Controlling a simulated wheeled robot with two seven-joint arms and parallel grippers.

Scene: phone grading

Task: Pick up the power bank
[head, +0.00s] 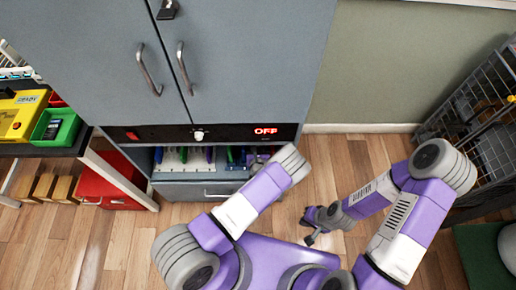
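I cannot make out the power bank for certain. A small dark item (52,129) lies in the green bin at the left, too small to identify. My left arm reaches toward the open compartment low in the grey cabinet (240,60). Its gripper is mostly hidden behind the forearm, near the compartment's right end, and what it holds does not show. My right gripper (312,228) hangs over the wood floor, right of the cabinet, with nothing visible in it. Its fingers are too small to tell their opening.
The compartment has a white slotted rack (185,160) with blue and green items, above a drawer (195,191). A red OFF display (266,131) is lit. At left are a yellow case (18,115), a green bin (68,122) and a red drawer box (100,185). A wire cage (485,125) stands right.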

